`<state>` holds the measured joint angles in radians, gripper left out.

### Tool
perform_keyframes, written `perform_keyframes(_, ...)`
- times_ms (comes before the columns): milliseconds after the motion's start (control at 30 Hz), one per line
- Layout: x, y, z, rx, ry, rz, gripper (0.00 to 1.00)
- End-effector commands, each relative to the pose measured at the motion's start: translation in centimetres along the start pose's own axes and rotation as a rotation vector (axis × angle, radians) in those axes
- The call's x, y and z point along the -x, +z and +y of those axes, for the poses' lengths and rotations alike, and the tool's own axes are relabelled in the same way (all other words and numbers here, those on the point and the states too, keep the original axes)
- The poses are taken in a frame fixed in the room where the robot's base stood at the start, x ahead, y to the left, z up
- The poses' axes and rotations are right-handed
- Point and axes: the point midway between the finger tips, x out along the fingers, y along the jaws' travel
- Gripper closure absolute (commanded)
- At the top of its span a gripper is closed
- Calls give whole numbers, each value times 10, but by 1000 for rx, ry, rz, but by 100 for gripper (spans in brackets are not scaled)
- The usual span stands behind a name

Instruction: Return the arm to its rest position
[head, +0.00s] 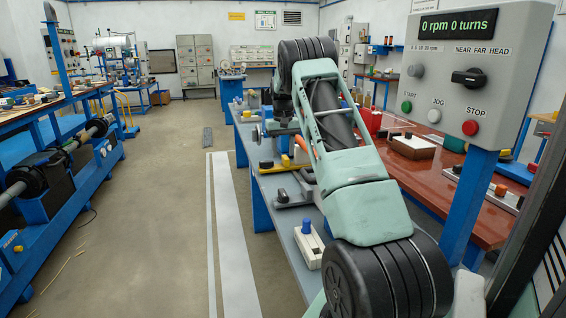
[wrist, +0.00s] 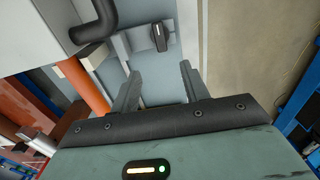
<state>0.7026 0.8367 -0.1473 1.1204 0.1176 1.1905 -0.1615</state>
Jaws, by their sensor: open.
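My arm is the task's object. In the head view it rises from the lower right to a black joint at the top middle, with pale green links in between, and its far part drops behind them. My gripper (wrist: 160,76) shows in the wrist view with its two grey fingers apart and nothing between them. Beyond the fingertips lies a grey-blue surface with a black-handled switch (wrist: 159,38). I cannot tell how far the fingers are above it. In the head view the gripper is mostly hidden behind my arm.
A grey control box (head: 480,70) on a blue post (head: 467,208) stands close at right. Its display reads 0 rpm 0 turns. A grey bench (head: 272,185) with small fixtures runs beneath my arm, beside a red-brown table (head: 440,178). The floor (head: 165,220) at left is clear.

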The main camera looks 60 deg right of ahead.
Motion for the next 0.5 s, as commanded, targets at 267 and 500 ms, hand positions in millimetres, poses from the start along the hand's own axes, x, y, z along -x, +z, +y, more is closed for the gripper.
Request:
perform_keyframes(267, 7, 0, 0, 0, 0, 0, 55)
perform_keyframes(500, 7, 0, 0, 0, 0, 0, 55)
